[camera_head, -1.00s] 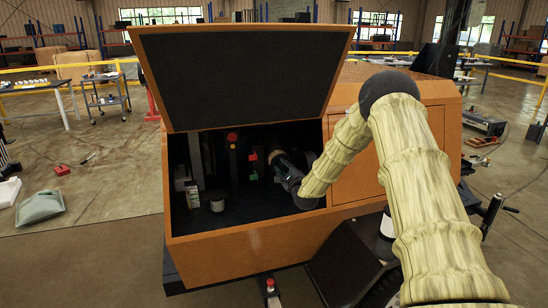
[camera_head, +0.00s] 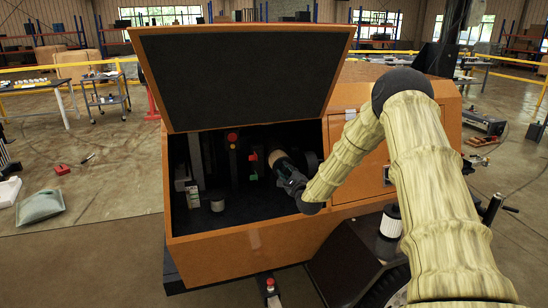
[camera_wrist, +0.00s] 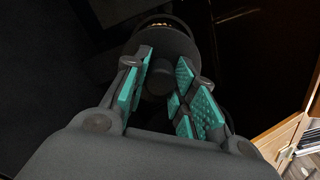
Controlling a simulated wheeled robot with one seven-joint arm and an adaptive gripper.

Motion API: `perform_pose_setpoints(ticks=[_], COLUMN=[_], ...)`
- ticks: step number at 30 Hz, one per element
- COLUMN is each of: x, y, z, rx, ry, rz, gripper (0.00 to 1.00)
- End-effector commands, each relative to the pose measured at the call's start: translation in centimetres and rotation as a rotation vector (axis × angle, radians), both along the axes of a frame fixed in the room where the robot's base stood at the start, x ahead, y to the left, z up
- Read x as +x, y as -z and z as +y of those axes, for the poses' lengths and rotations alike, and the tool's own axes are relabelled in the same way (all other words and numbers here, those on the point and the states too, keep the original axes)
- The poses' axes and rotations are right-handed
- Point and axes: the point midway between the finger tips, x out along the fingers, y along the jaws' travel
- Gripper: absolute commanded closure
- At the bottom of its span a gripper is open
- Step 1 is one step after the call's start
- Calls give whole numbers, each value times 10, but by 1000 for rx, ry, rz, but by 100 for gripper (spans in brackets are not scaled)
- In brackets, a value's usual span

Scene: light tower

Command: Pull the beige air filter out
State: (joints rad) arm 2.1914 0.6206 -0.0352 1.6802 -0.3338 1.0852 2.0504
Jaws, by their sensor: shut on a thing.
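The beige air filter (camera_head: 282,158) is a pale cylinder inside the open engine compartment of the orange housing. Only part of it shows, at the end of my gripper (camera_head: 287,173), which reaches in from the right. In the wrist view, my gripper's green-padded fingers (camera_wrist: 165,90) stand on both sides of a dark knob (camera_wrist: 160,82) on a round dark end piece (camera_wrist: 165,42). The gripper is shut on this end of the filter. The filter's far side and its seat are hidden in shadow.
The raised lid (camera_head: 245,75) hangs over the compartment. Its orange front wall (camera_head: 250,240) lies below my wrist. A white can (camera_head: 217,203) and a small carton (camera_head: 192,196) stand inside at left. A white pleated filter (camera_head: 391,223) stands outside, beside my arm.

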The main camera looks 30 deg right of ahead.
Motion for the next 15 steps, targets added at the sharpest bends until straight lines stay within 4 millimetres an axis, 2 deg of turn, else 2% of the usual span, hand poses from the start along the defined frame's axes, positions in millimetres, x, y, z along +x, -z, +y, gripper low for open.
perform_pose_setpoints(ticks=[15], x=[-15], y=[0], z=[4], rx=[0], ry=[0], rz=[0], gripper=[100])
